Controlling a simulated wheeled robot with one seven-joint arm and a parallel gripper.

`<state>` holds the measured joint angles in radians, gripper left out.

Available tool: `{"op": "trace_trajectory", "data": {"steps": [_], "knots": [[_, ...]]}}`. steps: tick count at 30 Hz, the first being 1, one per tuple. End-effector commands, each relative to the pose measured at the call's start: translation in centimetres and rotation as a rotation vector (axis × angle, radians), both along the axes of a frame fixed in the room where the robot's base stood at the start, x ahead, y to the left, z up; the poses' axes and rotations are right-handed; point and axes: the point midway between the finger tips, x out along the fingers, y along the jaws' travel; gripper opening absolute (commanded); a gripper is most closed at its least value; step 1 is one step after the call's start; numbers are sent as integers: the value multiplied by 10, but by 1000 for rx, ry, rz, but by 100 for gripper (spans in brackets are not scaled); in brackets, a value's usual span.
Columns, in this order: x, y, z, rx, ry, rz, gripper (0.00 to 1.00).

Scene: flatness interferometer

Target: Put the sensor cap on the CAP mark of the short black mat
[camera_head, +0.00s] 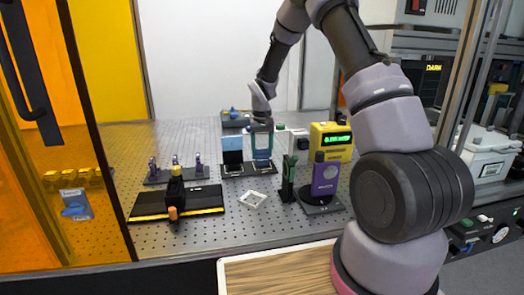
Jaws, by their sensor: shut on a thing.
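My gripper (262,150) points down at the middle of the perforated table, just right of an upright blue and black panel (232,158). It is shut on a small bluish piece, mostly hidden by the fingers; I cannot tell if it is the sensor cap. Below it is a short black base (233,173), perhaps the short black mat; whether the piece touches it is unclear. A longer black mat (205,200) with a yellow edge lies at the front left. No CAP mark can be read.
A black and orange device (175,188) stands on the longer mat. A white square frame (253,200) lies in front of the short base. A purple device (326,176), a dark green stand (289,180) and a yellow display box (331,140) stand to the right.

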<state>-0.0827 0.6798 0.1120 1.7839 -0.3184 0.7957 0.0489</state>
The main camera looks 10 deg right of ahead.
Motion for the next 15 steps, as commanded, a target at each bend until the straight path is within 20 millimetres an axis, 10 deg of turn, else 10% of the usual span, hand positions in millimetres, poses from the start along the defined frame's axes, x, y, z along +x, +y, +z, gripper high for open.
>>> {"op": "trace_trajectory", "data": {"steps": [15], "knots": [[0, 0, -3, 0, 0, 0, 29]]}}
